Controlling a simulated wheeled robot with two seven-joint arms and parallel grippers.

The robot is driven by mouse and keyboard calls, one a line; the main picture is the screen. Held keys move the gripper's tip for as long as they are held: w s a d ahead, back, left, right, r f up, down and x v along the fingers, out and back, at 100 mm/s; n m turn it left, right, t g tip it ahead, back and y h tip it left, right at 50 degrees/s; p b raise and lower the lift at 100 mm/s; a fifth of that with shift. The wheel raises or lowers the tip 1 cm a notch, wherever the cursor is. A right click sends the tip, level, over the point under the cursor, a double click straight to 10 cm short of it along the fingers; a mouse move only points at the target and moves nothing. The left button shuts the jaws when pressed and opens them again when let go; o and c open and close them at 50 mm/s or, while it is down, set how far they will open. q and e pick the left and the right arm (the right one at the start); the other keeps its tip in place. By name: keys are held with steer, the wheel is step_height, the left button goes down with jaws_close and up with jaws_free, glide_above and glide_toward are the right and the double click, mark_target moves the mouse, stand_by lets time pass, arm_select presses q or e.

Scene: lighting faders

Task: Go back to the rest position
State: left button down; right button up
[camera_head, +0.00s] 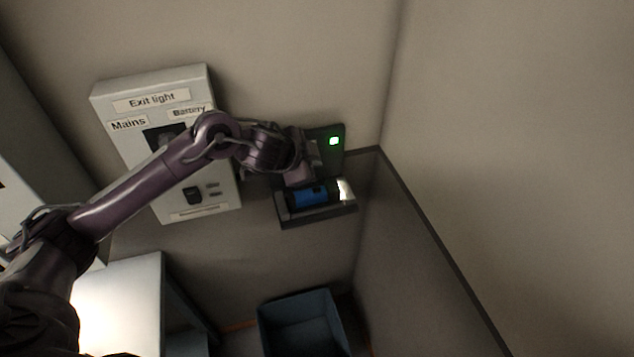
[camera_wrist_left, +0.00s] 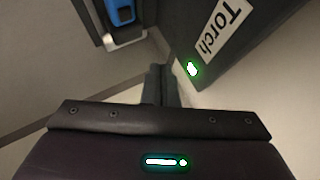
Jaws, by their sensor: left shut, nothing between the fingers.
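My left gripper (camera_head: 300,178) is in front of the dark torch holder (camera_head: 333,157) on the wall, just above its tray. In the left wrist view its fingers (camera_wrist_left: 160,82) are together with nothing between them. A blue torch (camera_head: 313,195) with a bright end lies in the tray (camera_head: 318,218); part of it also shows at the top of the left wrist view (camera_wrist_left: 121,12). The holder has a lit green light and a label reading "Torch" (camera_wrist_left: 221,28) in the left wrist view. My right gripper is not in view.
A white panel (camera_head: 145,92) labelled "Exit light", "Mains" and "Battery" is on the wall behind my left arm, which hides part of its knob. A blue-grey bin (camera_head: 300,325) stands below. A white-topped surface (camera_head: 122,300) is at the lower left. The right side is bare wall.

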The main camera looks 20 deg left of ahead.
arm_select(q)
steer(key=shift+f, duration=0.1)
steer(key=s+d+f+n+t, duration=0.1)
steer(key=s+d+f+n, duration=0.2)
steer(key=s+d, duration=0.5)
steer(key=s+a+f+n+g+y, duration=0.25)
steer(key=s+a+n, duration=0.2)
steer(key=s, duration=0.45)
steer(key=s+a+f+n+g+y, duration=0.1)
steer(key=s+a+f+n+g, duration=0.3)
steer(key=s, duration=0.6)
step_height(320, 180, down, 37)
steer(key=s+a+b, duration=0.1)
steer(key=s+b, duration=0.2)
steer(key=b, duration=0.3)
steer(key=s+a+f+g+b, duration=0.1)
steer(key=s+f+b, duration=0.1)
steer(key=s+f, duration=0.7)
steer(key=s+a+f+g+b, duration=0.1)
steer(key=s+a+f+b, duration=0.1)
steer(key=s+f, duration=0.7)
step_height(320, 180, down, 3)
steer(key=shift+s+a+r+m+b, duration=0.1)
steer(key=shift+s+a+m+b, duration=0.2)
steer(key=shift+s+m, duration=0.15)
